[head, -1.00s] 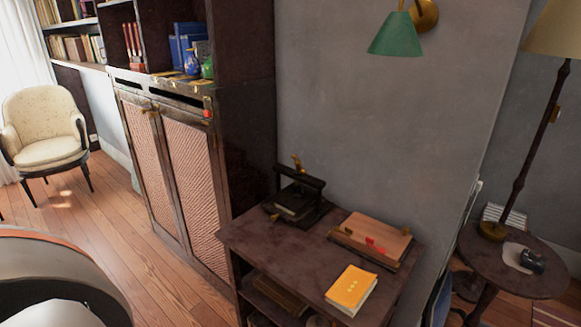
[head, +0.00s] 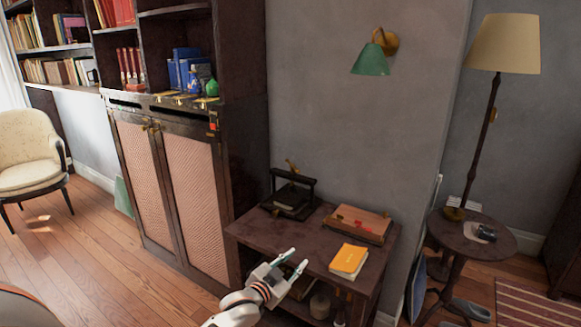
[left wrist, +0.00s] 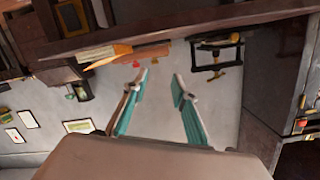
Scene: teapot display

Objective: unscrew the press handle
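The press (head: 290,200) is a black frame at the back left of the dark wooden table, with its brass handle (head: 291,165) sticking up on top. The press also shows upside down in the left wrist view (left wrist: 214,59), with the handle (left wrist: 217,74) at its lower edge. My left gripper (head: 296,259) is open and empty, near the table's front edge and apart from the press. Its two teal fingers (left wrist: 160,84) stand spread in the left wrist view. My right gripper is not in view.
On the table (head: 305,240) are a wooden box (head: 358,224) right of the press and a yellow book (head: 348,261) at the front right. A tall cabinet (head: 190,190) stands left of the table. A green lamp (head: 371,60) hangs on the wall above. A round side table (head: 480,246) stands at right.

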